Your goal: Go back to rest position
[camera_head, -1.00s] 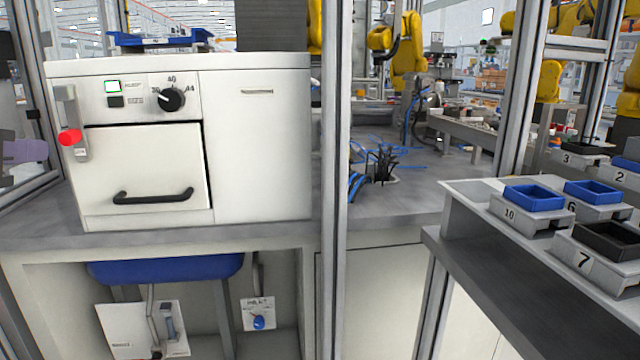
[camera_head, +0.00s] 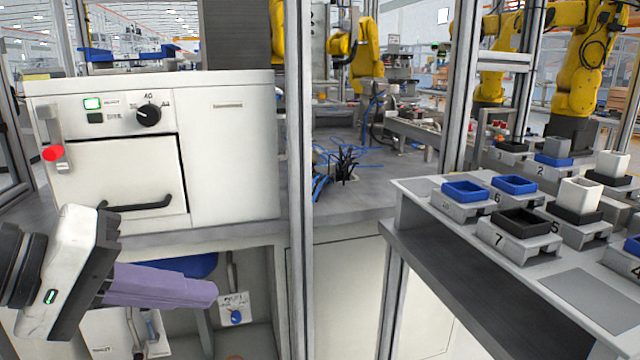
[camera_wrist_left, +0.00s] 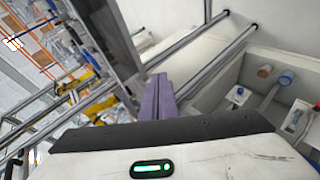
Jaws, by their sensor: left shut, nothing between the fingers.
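My left gripper (camera_head: 214,294) comes in from the lower left in the head view, with long purple fingers pointing right. Its fingers are together with nothing between them. It is in front of the bench, below the handle of the white oven-like machine (camera_head: 235,160), and appears apart from it. In the left wrist view the purple fingers (camera_wrist_left: 158,80) stand side by side, closed, in front of metal frame posts. My right gripper is in neither view.
A metal post (camera_head: 299,150) stands right of the machine. A grey rack at the right holds numbered stands with blue trays (camera_head: 465,191), black trays (camera_head: 522,222) and white containers (camera_head: 579,192). Yellow robot arms (camera_head: 585,70) stand behind. Below the bench is an open recess.

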